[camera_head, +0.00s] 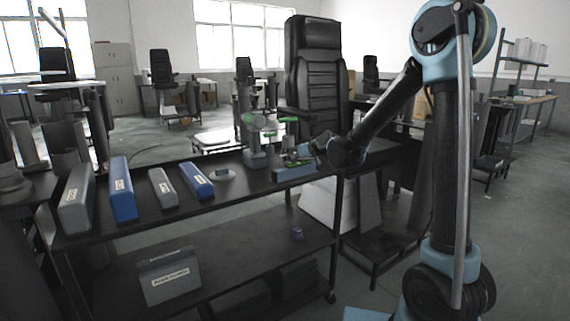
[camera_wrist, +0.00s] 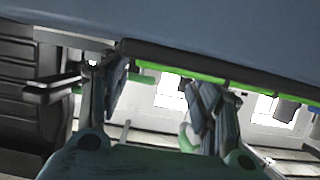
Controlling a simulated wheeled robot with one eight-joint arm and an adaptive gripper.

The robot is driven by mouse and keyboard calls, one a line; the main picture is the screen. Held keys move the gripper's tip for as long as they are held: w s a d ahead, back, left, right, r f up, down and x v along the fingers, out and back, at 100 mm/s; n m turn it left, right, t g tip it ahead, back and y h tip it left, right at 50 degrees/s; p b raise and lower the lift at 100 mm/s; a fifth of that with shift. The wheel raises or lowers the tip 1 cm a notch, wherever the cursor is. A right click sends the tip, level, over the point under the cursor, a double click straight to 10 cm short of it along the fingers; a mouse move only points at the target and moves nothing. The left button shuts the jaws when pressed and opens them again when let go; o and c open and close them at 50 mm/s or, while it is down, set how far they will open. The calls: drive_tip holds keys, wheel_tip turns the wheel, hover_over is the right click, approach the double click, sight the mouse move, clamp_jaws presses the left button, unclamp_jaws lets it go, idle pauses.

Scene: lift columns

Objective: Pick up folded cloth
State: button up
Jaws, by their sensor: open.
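My gripper (camera_head: 303,152) is at the right end of the black table, just above a small blue-grey block-like thing (camera_head: 295,172). I cannot tell whether this is the folded cloth, and no other thing clearly looks like cloth. In the wrist view my gripper (camera_wrist: 160,95) has its two fingers spread apart, one at the left and one at the right. I see nothing held between them. A large smooth blue-grey surface (camera_wrist: 200,40) fills the top of the wrist view, close to the fingers. I cannot tell whether they touch it.
Blue and grey labelled long boxes (camera_head: 122,190) lie on the left of the black table (camera_head: 235,202). A small round pale item (camera_head: 222,175) lies beside them. A grey stand with green parts (camera_head: 256,140) is just left of my gripper. A black chair (camera_head: 310,75) stands behind.

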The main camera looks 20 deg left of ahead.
drive_tip(key=shift+f+x, duration=0.2)
drive_tip(key=shift+x, duration=2.4)
drive_tip(key=shift+s, duration=0.2)
drive_tip(key=c, duration=1.1)
